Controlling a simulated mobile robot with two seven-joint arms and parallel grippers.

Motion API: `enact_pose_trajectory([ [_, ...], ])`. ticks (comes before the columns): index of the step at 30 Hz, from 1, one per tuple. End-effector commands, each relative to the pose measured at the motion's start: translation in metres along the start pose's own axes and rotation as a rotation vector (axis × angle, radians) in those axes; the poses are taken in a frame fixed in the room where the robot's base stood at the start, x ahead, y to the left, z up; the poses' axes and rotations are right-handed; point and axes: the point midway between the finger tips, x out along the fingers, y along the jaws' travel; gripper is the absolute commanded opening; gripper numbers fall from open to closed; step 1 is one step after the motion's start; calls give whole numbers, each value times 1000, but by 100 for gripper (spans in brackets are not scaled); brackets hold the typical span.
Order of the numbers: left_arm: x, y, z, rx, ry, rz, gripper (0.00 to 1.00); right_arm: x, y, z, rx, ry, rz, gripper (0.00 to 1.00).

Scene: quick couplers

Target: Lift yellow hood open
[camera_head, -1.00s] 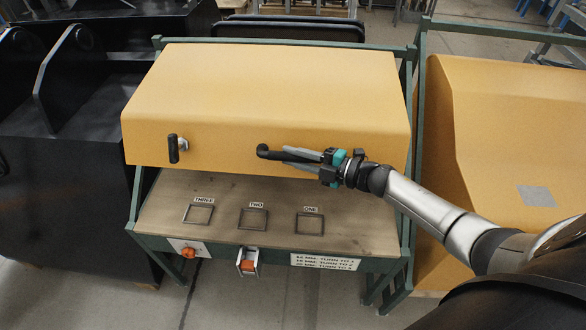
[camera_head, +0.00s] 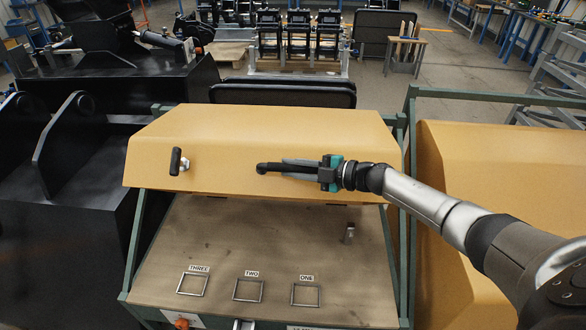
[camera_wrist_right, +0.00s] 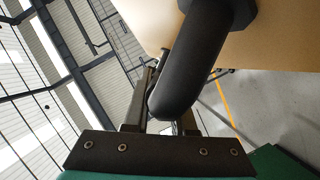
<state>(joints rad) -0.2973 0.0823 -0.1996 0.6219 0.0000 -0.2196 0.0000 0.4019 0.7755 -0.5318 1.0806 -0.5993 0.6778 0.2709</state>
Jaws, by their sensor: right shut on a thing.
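The yellow hood (camera_head: 270,140) is partly raised above the wooden worktop (camera_head: 240,240) of a green-framed stand, with an open gap under its front edge. It has a black handle on the left (camera_head: 176,162) and one on the right (camera_head: 264,168). My right gripper (camera_head: 290,168) comes in from the right and is shut on the right handle. In the right wrist view the dark rounded handle (camera_wrist_right: 200,60) lies between the fingers, close to the hood's pale surface. My left gripper is not in view.
Three square frames labelled THREE (camera_head: 193,284), TWO (camera_head: 248,290) and ONE (camera_head: 305,294) lie on the worktop. A small metal cylinder (camera_head: 349,234) stands at its right. Another yellow hood (camera_head: 500,180) is to the right, and black machinery (camera_head: 80,190) to the left.

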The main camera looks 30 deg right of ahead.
Motion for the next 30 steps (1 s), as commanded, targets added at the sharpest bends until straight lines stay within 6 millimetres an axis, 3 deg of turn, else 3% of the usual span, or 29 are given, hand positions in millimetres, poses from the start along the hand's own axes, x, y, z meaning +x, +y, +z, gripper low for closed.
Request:
enact_pose_trajectory([
  [12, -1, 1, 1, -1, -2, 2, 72, 0, 2, 0, -2, -3, 3, 0],
  [13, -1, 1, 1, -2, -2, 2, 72, 0, 2, 0, -2, -3, 3, 26],
  [20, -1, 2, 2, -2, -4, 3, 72, 0, 2, 0, -2, -2, 1, 52],
  [30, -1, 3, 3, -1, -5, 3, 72, -4, 1, 0, -1, -3, 0, 54],
])
